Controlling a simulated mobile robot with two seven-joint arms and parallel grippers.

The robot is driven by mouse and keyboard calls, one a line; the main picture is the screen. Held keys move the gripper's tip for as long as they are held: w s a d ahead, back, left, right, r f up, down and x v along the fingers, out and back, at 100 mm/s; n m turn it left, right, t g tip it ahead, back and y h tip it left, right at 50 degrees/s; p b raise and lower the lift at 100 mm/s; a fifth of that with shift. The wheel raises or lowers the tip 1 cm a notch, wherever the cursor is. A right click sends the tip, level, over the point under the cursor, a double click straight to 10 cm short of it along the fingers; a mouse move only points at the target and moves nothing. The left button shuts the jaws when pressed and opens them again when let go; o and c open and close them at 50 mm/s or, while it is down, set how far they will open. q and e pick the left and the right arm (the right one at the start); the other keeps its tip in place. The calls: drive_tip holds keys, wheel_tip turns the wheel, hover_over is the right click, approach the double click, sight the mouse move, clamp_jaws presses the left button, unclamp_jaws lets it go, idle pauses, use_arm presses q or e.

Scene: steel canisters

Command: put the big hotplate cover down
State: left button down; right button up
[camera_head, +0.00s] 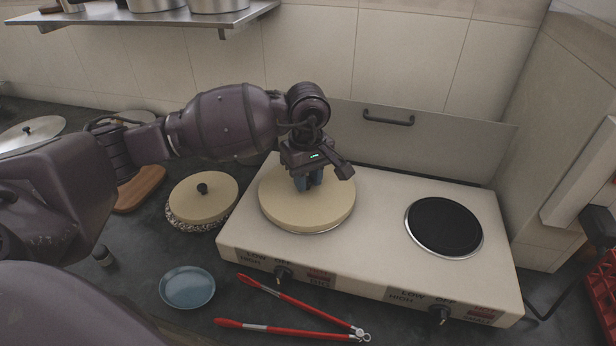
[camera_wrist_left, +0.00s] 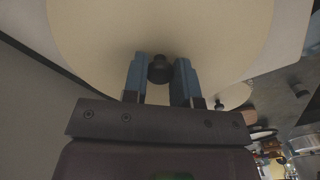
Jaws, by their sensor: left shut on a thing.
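The big hotplate cover (camera_head: 290,214) is a cream disc over the left burner of the white two-burner hotplate (camera_head: 378,238). It looks level, and a silver burner rim shows below its front edge; I cannot tell whether it fully touches. My left gripper (camera_head: 308,183) points down at the cover's middle, its blue fingers shut on the knob. In the left wrist view the fingers (camera_wrist_left: 160,64) stand on both sides of the black knob (camera_wrist_left: 160,72), with the cream cover (camera_wrist_left: 160,25) beyond. My right gripper is not in view.
The bare black right burner (camera_head: 444,226) is uncovered. A smaller cream cover (camera_head: 212,204) lies on a patterned mat to the left. A blue dish (camera_head: 187,287) and red-handled tongs (camera_head: 300,304) lie in front. A raised back panel (camera_head: 440,149) stands behind the hotplate.

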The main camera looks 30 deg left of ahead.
use_arm(q)
drive_tip(key=shift+r, duration=0.1)
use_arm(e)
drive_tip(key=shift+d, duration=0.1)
use_arm(q)
drive_tip(key=shift+f, duration=0.45)
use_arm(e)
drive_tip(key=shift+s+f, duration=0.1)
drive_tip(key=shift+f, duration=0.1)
use_arm(q)
drive_tip(key=shift+f+b, duration=0.2)
drive_tip(key=shift+b, duration=0.15)
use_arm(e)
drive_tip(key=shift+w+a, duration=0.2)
use_arm(q)
drive_tip(key=c, duration=0.9)
unclamp_jaws()
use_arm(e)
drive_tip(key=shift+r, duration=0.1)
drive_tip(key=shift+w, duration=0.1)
use_arm(q)
drive_tip(key=shift+r+p, duration=0.35)
drive_tip(key=shift+r, duration=0.25)
wheel_tip(320, 180, up, 12)
drive_tip(key=shift+p, duration=0.45)
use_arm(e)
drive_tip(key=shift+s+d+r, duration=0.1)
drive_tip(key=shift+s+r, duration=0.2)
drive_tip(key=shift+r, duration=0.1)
